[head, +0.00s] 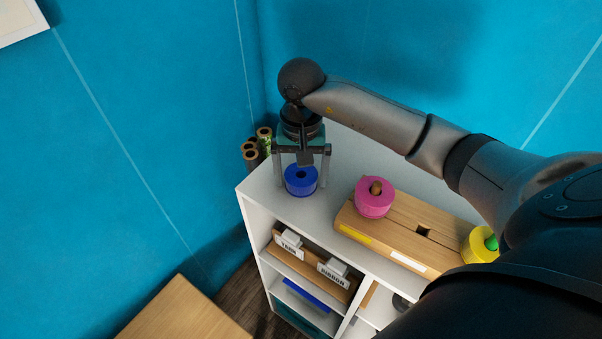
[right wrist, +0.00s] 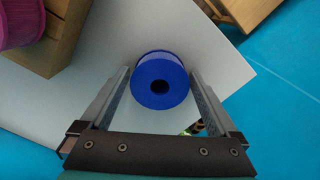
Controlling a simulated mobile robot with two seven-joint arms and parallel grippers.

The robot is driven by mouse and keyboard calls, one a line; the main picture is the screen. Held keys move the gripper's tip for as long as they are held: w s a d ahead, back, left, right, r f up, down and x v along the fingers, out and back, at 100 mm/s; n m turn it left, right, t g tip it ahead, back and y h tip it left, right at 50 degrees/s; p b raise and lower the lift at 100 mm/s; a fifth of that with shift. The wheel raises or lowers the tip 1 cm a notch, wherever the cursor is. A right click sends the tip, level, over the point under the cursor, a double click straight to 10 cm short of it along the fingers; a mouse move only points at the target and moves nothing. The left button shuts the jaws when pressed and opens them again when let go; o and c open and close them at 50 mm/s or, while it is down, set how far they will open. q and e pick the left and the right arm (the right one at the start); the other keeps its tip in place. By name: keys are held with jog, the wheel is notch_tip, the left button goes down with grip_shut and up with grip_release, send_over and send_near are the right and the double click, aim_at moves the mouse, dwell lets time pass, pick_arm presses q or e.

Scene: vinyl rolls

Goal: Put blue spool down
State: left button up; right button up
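The blue spool (head: 301,181) stands upright on the white shelf top (head: 262,190), near its left end. It also shows in the right wrist view (right wrist: 160,82), with its dark centre hole facing the camera. My right gripper (head: 302,184) points down over the spool. Its two fingers (right wrist: 160,72) are on either side of the spool, with a narrow gap showing on each side, so it is open around the spool. My left gripper is not in view.
A wooden holder (head: 400,232) on the shelf top carries a pink spool (head: 373,198) and a yellow spool (head: 480,245), with an empty slot between. Several dark rolls (head: 251,154) stand behind the left end. Labelled bins (head: 290,244) sit below. A wooden table (head: 183,312) is front left.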

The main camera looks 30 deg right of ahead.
jog(key=shift+r, duration=0.1)
jog(key=shift+r, duration=0.35)
notch_tip(320, 180, up, 11)
jog(key=shift+r+p, duration=0.2)
jog(key=shift+p, duration=0.35)
